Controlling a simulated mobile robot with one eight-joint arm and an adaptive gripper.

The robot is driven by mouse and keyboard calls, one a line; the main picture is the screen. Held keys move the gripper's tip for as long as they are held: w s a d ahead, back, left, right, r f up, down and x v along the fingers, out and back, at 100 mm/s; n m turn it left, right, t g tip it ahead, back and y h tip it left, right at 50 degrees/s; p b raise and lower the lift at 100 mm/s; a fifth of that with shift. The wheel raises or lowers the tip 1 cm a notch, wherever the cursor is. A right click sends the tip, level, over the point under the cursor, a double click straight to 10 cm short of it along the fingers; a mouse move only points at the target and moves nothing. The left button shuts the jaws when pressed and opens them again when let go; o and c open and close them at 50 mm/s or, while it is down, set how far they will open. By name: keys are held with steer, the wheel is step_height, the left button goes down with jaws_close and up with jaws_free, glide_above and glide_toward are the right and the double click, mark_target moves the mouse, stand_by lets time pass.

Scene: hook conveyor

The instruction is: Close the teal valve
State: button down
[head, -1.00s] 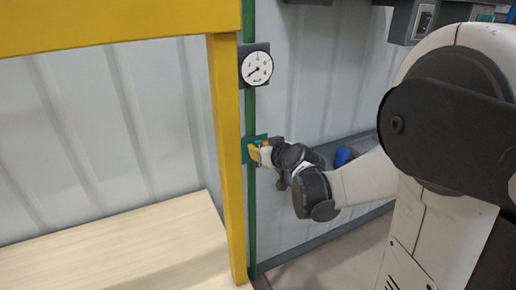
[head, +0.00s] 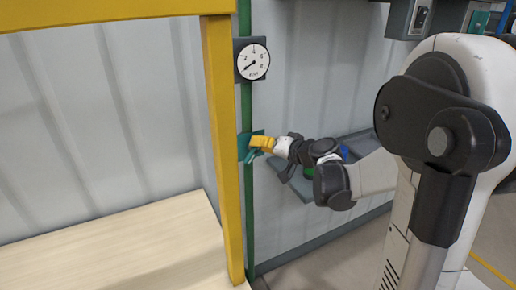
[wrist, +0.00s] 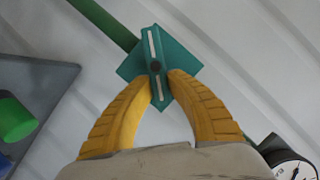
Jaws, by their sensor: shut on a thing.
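The teal valve (head: 244,146) is on the green vertical pipe, right of the yellow post in the head view. In the wrist view its square plate (wrist: 182,52) and narrow handle (wrist: 152,42) with white stripes and a dark centre show clearly. The handle lies at a slant to the pipe, neither in line with it nor square across it. My gripper (head: 258,143) has yellow fingers. In the wrist view my gripper (wrist: 161,88) is shut on the handle's lower end, one finger on each side. The fingertips cover part of the plate.
A dial gauge (head: 253,62) is on the pipe above the valve. The yellow post (head: 224,150) stands close left of the valve, with a pale wooden tabletop (head: 120,250) beyond. A grey shelf (wrist: 30,85) holds green and blue items.

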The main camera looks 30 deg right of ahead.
steer(key=m+y+b, duration=0.1)
steer(key=m, duration=0.1)
steer(key=f+m+t+y+b, duration=0.1)
steer(key=m+b, duration=0.1)
steer(key=shift+d+f, duration=0.2)
steer(key=shift+d, duration=0.2)
steer(key=shift+f+m+t+y+b, duration=0.2)
steer(key=shift+m+t+y+b, duration=0.15)
steer(key=shift+m+b, duration=0.6)
steer(key=shift+f+m+t+y+b, duration=0.15)
steer(key=shift+m+t+y+b, duration=0.15)
steer(key=shift+m+b, duration=0.65)
steer(key=c, duration=1.3)
jaws_free()
steer(key=shift+s+d, duration=0.1)
steer(key=v, duration=1.1)
steer(key=shift+s, duration=0.4)
